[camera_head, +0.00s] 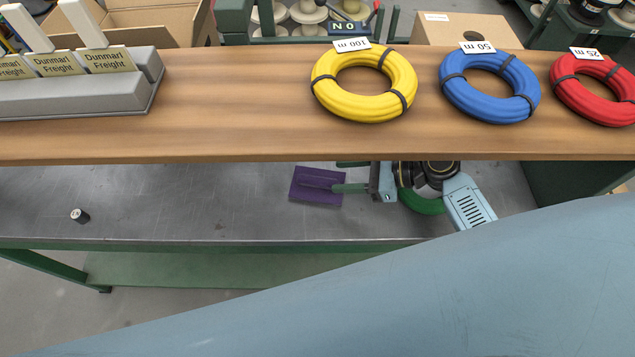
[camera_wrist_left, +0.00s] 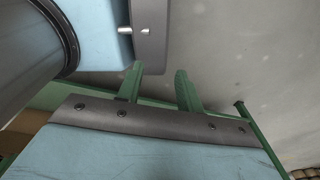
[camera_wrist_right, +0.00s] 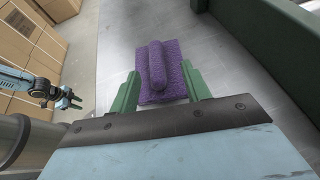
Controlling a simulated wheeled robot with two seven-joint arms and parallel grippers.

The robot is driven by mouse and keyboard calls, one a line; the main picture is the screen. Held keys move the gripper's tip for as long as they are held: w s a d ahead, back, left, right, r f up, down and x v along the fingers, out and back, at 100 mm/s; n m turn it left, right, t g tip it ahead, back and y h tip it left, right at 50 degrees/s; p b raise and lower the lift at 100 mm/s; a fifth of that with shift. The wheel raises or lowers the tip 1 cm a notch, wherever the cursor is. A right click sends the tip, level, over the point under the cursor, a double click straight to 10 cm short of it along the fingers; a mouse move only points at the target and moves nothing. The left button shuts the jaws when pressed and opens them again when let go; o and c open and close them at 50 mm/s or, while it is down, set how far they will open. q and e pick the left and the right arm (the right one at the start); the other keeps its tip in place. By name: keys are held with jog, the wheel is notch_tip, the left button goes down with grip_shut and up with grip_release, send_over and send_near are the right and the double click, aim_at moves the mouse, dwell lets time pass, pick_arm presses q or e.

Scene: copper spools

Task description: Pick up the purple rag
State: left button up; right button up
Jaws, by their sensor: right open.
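The purple rag (camera_head: 308,190) lies on the grey metal shelf (camera_head: 230,205) below the wooden board in the head view. In the right wrist view the rag (camera_wrist_right: 156,65) is a flat square with a raised roll along its middle. My right gripper (camera_head: 338,188) is open at the rag's right side. In the right wrist view its green fingers (camera_wrist_right: 160,90) stand apart, one on each side of the roll; whether they touch it, I cannot tell.
The wooden board (camera_head: 230,130) overhangs the shelf's far side and carries yellow (camera_head: 330,95), blue (camera_head: 460,100) and red (camera_head: 575,98) coils. A small dark cylinder (camera_head: 80,216) stands on the shelf at left. The shelf between it and the rag is clear.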

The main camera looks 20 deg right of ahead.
aim_at(320, 180)
jog(key=shift+w+a+f, duration=0.1)
jog(key=shift+a+f, duration=0.15)
jog(key=shift+a, duration=0.4)
jog(key=x, duration=0.3)
jog(key=shift+a+f+b, duration=0.15)
jog(key=shift+a+b, duration=0.15)
jog(key=shift+w+a, duration=0.1)
jog(key=shift+a, duration=0.05)
pick_arm(q)
jog(key=shift+w+d+f, duration=0.1)
jog(key=shift+w+f, duration=0.15)
jog(key=shift+w, duration=0.55)
pick_arm(e)
grip_shut()
